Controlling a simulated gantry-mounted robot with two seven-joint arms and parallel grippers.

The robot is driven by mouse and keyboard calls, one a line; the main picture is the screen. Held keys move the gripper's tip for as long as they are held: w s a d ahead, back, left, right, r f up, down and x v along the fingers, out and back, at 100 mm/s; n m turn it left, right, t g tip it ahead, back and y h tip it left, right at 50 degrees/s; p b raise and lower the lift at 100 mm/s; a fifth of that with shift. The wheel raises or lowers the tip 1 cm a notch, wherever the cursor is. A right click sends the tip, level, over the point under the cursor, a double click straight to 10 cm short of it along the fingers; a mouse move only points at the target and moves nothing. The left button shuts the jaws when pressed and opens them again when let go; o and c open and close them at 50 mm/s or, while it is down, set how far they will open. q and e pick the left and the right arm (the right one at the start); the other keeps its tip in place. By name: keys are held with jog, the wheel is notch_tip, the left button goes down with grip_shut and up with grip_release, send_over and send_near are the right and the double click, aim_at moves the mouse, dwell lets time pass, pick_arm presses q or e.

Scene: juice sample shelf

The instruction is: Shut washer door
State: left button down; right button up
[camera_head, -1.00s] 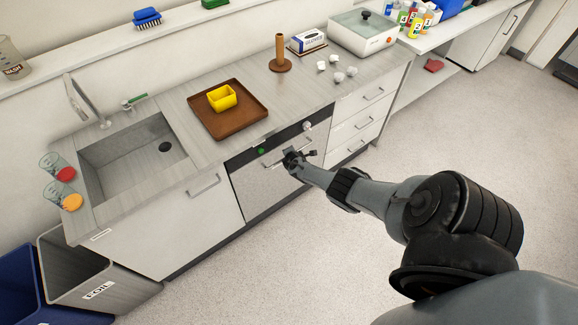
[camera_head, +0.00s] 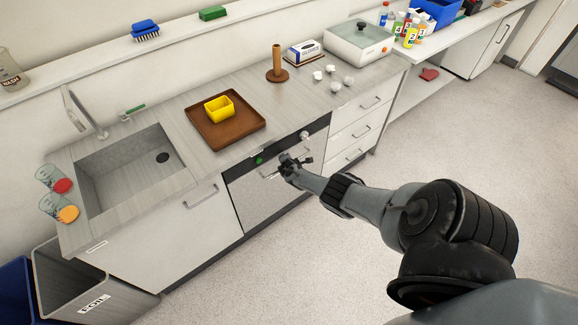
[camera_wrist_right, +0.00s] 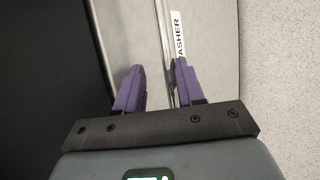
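The washer door (camera_head: 255,206) is the light front panel under a dark control strip (camera_head: 262,158) with a green light, between the sink cabinet and the drawers. It stands upright and looks about flush with the cabinets; a small gap cannot be ruled out. My right gripper (camera_head: 287,167) is at the door's upper part, by its handle, partly hiding it. In the right wrist view, the gripper's purple fingers (camera_wrist_right: 158,85) are apart, with the metal handle bar (camera_wrist_right: 163,45) running between them. The door (camera_wrist_right: 125,35) carries a label reading "ASHER" (camera_wrist_right: 177,35). My left gripper is out of view.
A brown tray (camera_head: 236,137) with a yellow container (camera_head: 219,110) sits on the counter above the washer. The sink (camera_head: 120,175) is left, drawers (camera_head: 358,126) right. The floor (camera_head: 300,265) in front is clear; a foil bin (camera_head: 85,290) stands lower left.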

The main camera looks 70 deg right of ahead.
jog(key=shift+w+a+r+p, duration=0.1)
jog(key=shift+w+r+p, duration=0.2)
jog(key=shift+r+p, duration=0.35)
jog(key=s+p+v, duration=0.1)
jog(key=p+v, duration=0.7)
jog(key=v, duration=0.2)
jog(key=shift+a+f, duration=0.2)
jog(key=shift+f, duration=0.1)
jog(key=shift+w, duration=0.1)
